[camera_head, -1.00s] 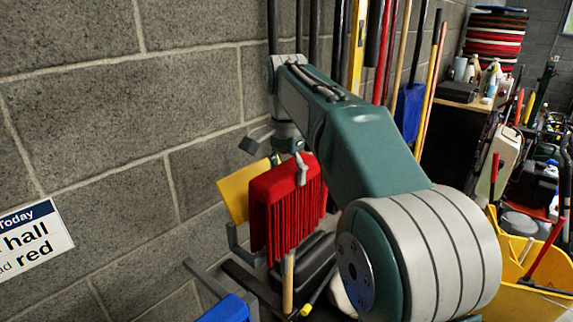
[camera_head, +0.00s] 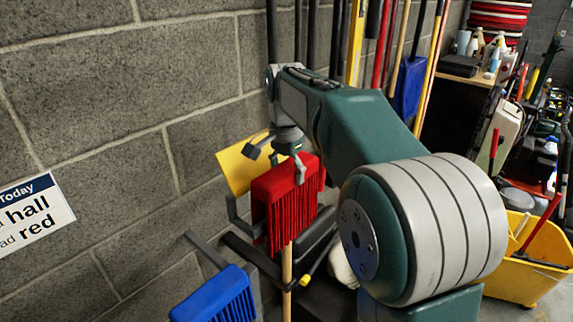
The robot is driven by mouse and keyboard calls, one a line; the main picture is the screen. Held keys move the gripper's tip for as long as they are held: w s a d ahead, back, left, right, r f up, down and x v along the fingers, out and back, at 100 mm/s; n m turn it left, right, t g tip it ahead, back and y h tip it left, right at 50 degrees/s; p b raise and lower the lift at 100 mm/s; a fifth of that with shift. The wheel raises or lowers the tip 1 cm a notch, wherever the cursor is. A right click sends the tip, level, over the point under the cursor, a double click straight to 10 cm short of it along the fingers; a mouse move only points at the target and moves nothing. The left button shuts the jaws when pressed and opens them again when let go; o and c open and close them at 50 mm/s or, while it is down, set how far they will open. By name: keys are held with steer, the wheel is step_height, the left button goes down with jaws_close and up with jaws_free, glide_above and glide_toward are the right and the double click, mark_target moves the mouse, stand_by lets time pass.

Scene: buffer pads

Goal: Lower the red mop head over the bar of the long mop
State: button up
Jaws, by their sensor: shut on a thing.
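The red mop head (camera_head: 283,205) hangs upright under my gripper (camera_head: 275,162), with a flat top and strands pointing down. My gripper is shut on its top edge; one finger shows in front of the red top and another part sticks out to the left. A pale wooden handle (camera_head: 287,268) stands directly below the red strands. The handle's upper end and any bar on it are hidden behind the mop head, so I cannot tell whether the head is around the bar or above it.
A blue mop head (camera_head: 218,297) sits at the lower left by dark wall brackets (camera_head: 208,255). A yellow piece (camera_head: 243,163) is just behind my gripper. Long handles line the wall; a yellow bucket (camera_head: 530,265) stands right.

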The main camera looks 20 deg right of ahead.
steer(key=shift+f, duration=3.3)
steer(key=shift+s+f, duration=0.1)
steer(key=shift+f, duration=0.3)
steer(key=o, duration=1.1)
steer(key=shift+a, duration=0.1)
steer(key=shift+r, duration=0.1)
steer(key=r, duration=1)
steer(key=shift+w+a+r, duration=0.1)
steer(key=shift+w+r, duration=0.15)
steer(key=shift+r, duration=0.65)
